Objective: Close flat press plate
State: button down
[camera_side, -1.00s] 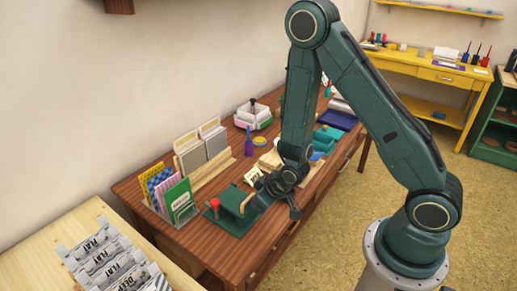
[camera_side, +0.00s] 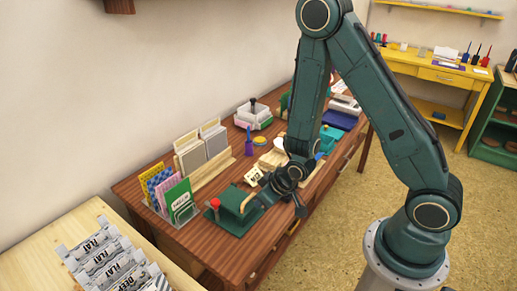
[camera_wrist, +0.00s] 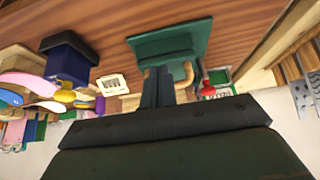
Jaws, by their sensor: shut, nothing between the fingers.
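The green press (camera_side: 236,208) stands near the front left of the brown table, with a red knob (camera_side: 215,203) and a tan curved handle (camera_side: 249,203). My gripper (camera_side: 299,209) is just right of the handle, near the table's front edge. In the wrist view the green plate (camera_wrist: 170,43) lies beyond my fingers (camera_wrist: 158,78), which are shut and empty. They show between the tan handle's two ends (camera_wrist: 186,75); whether they touch it I cannot tell. The red knob (camera_wrist: 208,87) is to their right. My wrist hides part of the table beside the press.
A small label card (camera_side: 254,176) stands behind the press. Card racks (camera_side: 203,151) and colourful cards (camera_side: 160,186) stand behind and left of it. A purple bottle (camera_side: 249,146) and a white tray (camera_side: 254,116) are farther back. Labelled packets (camera_side: 100,258) lie on the light table at left.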

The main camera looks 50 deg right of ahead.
notch_tip(320, 180, up, 8)
dwell(0.7)
jog(key=shift+s, duration=0.1)
jog(key=w+r+v, duration=0.1)
jog(key=w+v, duration=0.1)
jog(key=v, duration=1.4)
jog(key=s+r, duration=0.7)
jog(key=s, duration=0.5)
jog(key=shift+g, duration=0.4)
jog(key=shift+w+d+r, duration=0.1)
jog(key=shift+r, duration=0.05)
